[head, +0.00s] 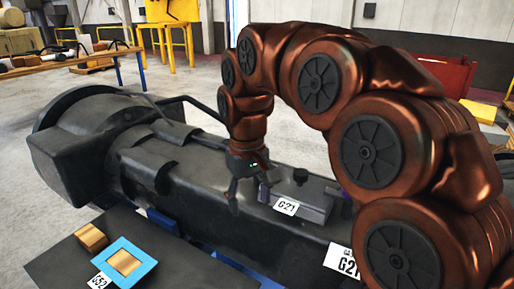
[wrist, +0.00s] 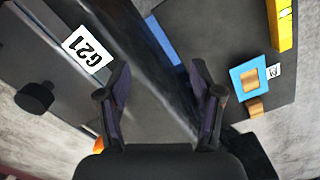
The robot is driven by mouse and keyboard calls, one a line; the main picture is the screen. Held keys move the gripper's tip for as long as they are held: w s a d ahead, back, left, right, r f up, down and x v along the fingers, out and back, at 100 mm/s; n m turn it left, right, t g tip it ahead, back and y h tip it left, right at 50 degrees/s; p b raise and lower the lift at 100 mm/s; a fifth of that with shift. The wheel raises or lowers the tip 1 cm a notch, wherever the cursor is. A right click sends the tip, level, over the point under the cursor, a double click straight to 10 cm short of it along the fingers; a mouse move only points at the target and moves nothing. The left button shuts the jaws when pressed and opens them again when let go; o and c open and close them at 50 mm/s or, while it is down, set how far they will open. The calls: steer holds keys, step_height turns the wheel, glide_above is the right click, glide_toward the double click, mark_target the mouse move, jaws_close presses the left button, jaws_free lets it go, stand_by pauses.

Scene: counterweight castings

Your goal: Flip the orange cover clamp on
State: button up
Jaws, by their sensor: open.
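A small piece of orange (wrist: 98,146), possibly the cover clamp, shows at the lower left in the wrist view. It is mostly hidden behind my gripper, so whether it is on or off cannot be told. I cannot make it out in the head view. The long dark casting (head: 190,175) carries a raised grey cover (head: 318,206) tagged G21 and a black knob (head: 300,176); the knob also shows in the wrist view (wrist: 35,97). My gripper (head: 249,194) is open and empty above the casting, left of the tag. Its fingers are spread in the wrist view (wrist: 160,85).
A dark board in front holds a blue frame (head: 149,266) around a wooden block and another wooden block (head: 91,237). A yellow object (wrist: 281,25) lies on it in the wrist view. A workbench (head: 70,62) and yellow stands (head: 180,40) are behind, with open floor between.

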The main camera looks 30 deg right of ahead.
steer(key=w+d+r+p, duration=0.1)
steer(key=w+d+r, duration=0.1)
steer(key=w+r, duration=0.1)
steer(key=w+d+r+m+p, duration=0.1)
steer(key=w+d+r, duration=0.1)
steer(key=w, duration=0.4)
steer(key=w+d+r+m+p, duration=0.1)
steer(key=w+d+r, duration=0.2)
steer(key=w+d, duration=0.1)
steer(key=shift+w+r+t+p, duration=0.3)
steer(key=shift+r+p, duration=0.05)
steer(key=shift+p, duration=0.05)
steer(key=shift+w+d+m, duration=0.3)
step_height(320, 180, down, 2)
steer(key=shift+f+b, duration=0.2)
steer(key=shift+b, duration=0.35)
steer(key=shift+f+p, duration=0.9)
steer(key=shift+f, duration=1.7)
steer(key=c, duration=1.1)
